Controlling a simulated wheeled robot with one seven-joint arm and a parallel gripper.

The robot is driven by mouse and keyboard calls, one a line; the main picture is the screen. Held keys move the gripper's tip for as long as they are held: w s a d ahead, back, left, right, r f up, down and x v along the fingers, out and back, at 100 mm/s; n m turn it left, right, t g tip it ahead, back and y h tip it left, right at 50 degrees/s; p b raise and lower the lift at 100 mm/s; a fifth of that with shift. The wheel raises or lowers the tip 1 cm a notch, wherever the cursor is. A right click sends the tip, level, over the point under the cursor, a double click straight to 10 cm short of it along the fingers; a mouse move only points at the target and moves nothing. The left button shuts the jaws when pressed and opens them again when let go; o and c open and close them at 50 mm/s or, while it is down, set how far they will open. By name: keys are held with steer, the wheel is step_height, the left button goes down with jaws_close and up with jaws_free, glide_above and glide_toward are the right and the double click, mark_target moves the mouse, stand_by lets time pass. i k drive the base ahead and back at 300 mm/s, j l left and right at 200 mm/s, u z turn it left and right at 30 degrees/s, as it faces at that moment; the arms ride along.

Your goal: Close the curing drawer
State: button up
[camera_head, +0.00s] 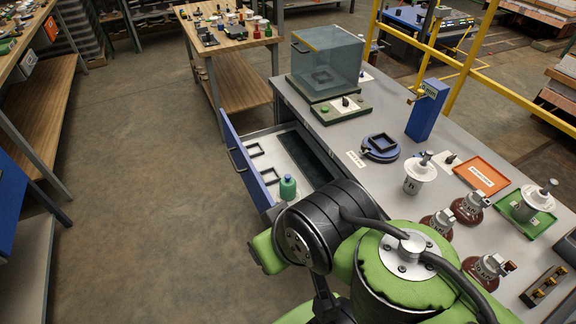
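The curing drawer (240,158) is pulled out from the left side of the grey workbench. It has a blue front with a dark handle (236,160). Inside its pale tray lie square dark frames (270,176) and a dark strip along the bench side. A green bottle (288,187) appears to stand inside near the close end. My green and black arm covers the close end of the drawer and part of the bench. My gripper is not visible, so its state and its distance from the drawer do not show.
Floor (150,180) left of the drawer is clear. A wooden table (225,35) stands behind.

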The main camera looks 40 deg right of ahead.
mark_target(262, 157)
steer(key=z, duration=0.5)
steer(key=i+j+u, duration=0.15)
steer(key=u, duration=0.25)
steer(key=i+j+u, duration=0.2)
steer(key=u, duration=0.2)
steer(key=i+j+u, duration=0.25)
steer(key=u, duration=0.15)
